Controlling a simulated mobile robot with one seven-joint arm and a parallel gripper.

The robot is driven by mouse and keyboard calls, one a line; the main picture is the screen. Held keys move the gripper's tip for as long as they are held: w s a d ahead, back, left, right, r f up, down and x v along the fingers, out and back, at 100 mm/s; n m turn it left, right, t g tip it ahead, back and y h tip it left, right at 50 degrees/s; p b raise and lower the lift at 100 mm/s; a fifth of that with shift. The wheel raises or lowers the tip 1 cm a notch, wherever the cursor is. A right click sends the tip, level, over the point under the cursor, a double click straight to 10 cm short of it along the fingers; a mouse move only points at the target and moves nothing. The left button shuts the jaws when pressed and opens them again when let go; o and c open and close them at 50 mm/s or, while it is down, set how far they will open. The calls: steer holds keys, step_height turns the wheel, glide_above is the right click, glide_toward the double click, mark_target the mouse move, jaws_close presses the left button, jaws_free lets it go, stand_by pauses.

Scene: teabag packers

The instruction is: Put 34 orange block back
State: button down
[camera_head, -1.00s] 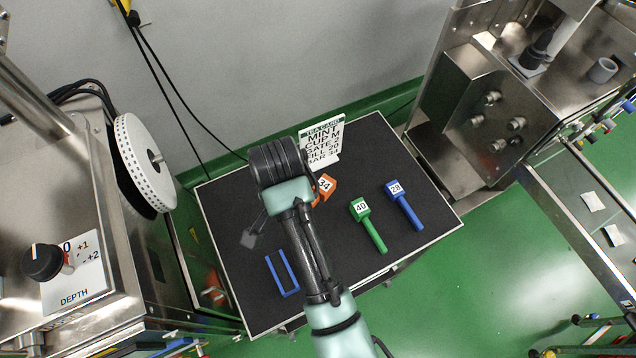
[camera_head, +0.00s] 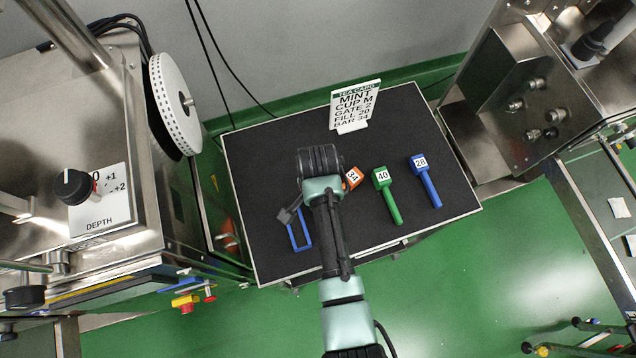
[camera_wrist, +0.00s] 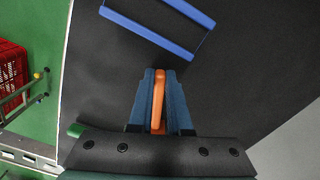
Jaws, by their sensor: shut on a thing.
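The orange block (camera_head: 353,177) has a white label reading 34, which shows just right of my arm in the head view. In the wrist view its orange handle (camera_wrist: 158,100) is between the two fingers of my gripper (camera_wrist: 160,73), which is shut on it. I cannot tell how high the block is above the table.
A green block labelled 40 (camera_head: 382,178) and a blue block labelled 28 (camera_head: 420,163) lie right of the orange one on the table (camera_head: 270,160). A tea card (camera_head: 354,105) stands at the back. Machines flank the table. The table's left and front right are clear.

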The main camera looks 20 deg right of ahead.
steer(key=shift+f, duration=0.1)
steer(key=c, duration=0.9)
jaws_free()
steer(key=shift+o, duration=0.2)
